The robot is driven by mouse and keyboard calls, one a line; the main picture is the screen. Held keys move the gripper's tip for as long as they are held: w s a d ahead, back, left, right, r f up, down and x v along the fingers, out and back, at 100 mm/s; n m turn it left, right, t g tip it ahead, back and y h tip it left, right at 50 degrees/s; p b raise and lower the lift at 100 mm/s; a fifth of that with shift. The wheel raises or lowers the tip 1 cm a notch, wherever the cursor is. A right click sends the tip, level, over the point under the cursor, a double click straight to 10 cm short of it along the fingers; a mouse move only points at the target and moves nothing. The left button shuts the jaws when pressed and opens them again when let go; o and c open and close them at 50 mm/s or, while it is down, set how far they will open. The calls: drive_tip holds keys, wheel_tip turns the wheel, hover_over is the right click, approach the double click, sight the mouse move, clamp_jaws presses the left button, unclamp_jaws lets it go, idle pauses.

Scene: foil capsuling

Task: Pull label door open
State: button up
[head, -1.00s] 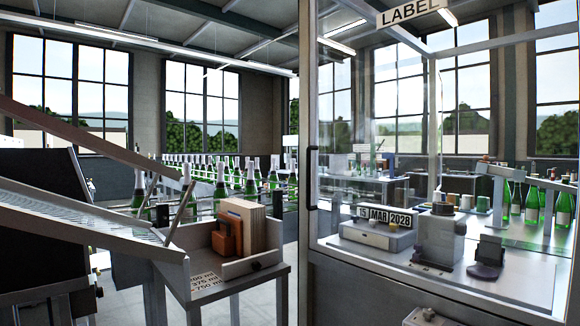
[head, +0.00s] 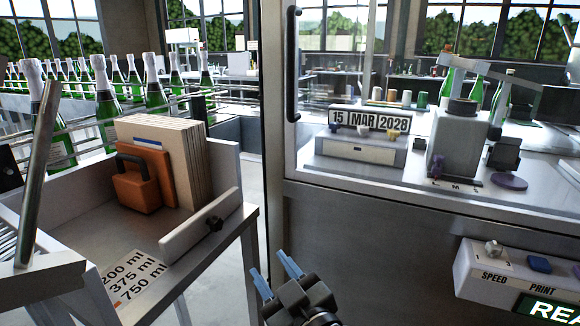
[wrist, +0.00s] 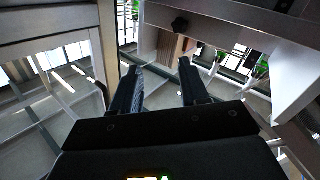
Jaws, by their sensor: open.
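The label door is a clear glass panel (head: 335,70) in a pale frame on the right in the head view, and it looks shut. Its black vertical bar handle (head: 292,65) is near the door's left edge. My gripper (head: 274,268) is at the bottom middle of the head view, well below the handle and apart from it. Its two blue-tipped fingers point up and are spread with nothing between them. The wrist view also shows the open fingers (wrist: 163,72); I cannot make out the handle there.
A side table (head: 190,240) with an orange block (head: 140,180) and boards stands left of my gripper. Green bottles (head: 105,105) line up behind it. The date block (head: 368,119) and a grey device (head: 455,140) sit behind the glass. A control box (head: 520,275) juts out at lower right.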

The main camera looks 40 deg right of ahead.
drive_tip(key=w+d+r+m+h, duration=0.2)
drive_tip(key=w+d+r+h, duration=0.1)
drive_tip(key=w+r, duration=0.3)
drive_tip(key=m+g+h+b, duration=0.3)
drive_tip(key=m+g+h, duration=0.3)
drive_tip(key=m+h, duration=0.45)
approach(289, 44)
drive_tip(key=w+d, duration=0.2)
drive_tip(key=d, duration=0.1)
drive_tip(key=shift+h, duration=0.55)
drive_tip(key=x, duration=0.2)
drive_tip(key=p+x, duration=0.1)
drive_tip(key=x, duration=0.3)
drive_tip(key=shift+w+d+r, duration=0.15)
drive_tip(key=shift+d+r, duration=0.05)
drive_tip(key=shift+r, duration=0.25)
drive_tip(key=shift+w+d+r, duration=0.1)
drive_tip(key=shift+w+d, duration=0.1)
drive_tip(key=shift+d, duration=0.15)
clamp_jaws()
